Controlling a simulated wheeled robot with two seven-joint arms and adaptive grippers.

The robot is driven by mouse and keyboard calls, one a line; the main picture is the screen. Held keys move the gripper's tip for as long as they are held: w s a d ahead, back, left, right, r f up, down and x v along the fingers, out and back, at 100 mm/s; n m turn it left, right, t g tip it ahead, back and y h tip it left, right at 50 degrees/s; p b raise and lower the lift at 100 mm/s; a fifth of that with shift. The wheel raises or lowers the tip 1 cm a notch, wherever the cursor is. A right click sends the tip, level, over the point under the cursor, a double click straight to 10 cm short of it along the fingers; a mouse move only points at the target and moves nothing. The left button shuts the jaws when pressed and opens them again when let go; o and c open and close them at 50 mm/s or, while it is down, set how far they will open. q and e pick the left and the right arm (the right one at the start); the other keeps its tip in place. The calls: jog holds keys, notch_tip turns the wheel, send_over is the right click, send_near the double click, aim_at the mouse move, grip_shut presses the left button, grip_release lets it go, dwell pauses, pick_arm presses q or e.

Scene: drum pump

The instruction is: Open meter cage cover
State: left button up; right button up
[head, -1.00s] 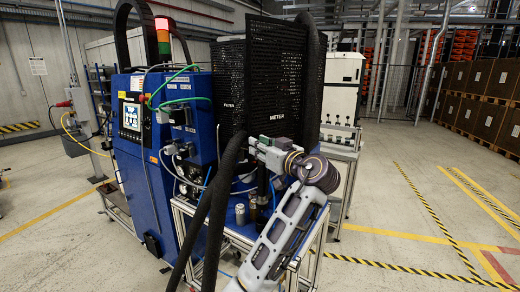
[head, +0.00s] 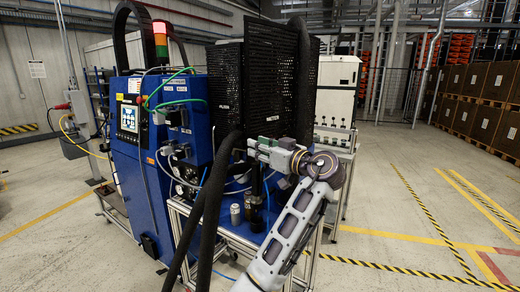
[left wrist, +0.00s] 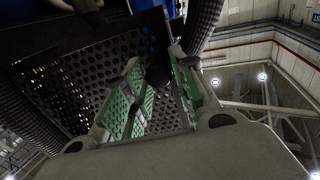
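The meter cage is a black perforated box on the blue machine, with its METER panel (head: 271,85) facing me at an angle. It looks closed. My left gripper (head: 252,146) is at the panel's lower edge, below the METER label, pointing left. In the left wrist view its two green-padded fingers (left wrist: 157,88) stand apart, with the perforated panel (left wrist: 75,90) behind and beside them. A dark rounded part (left wrist: 158,74) shows between the fingers; I cannot tell whether they touch it. My right gripper is not in view.
A thick black hose (head: 213,215) hangs left of my gripper, and another runs along the cage's right side. Small metal cylinders (head: 236,214) stand on the bench below. The blue control cabinet (head: 140,185) is at left. The floor at right (head: 400,225) is clear.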

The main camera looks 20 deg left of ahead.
aim_at(252, 113)
pick_arm(q)
jog(key=shift+o, duration=1.3)
jog(key=shift+r, duration=4.95)
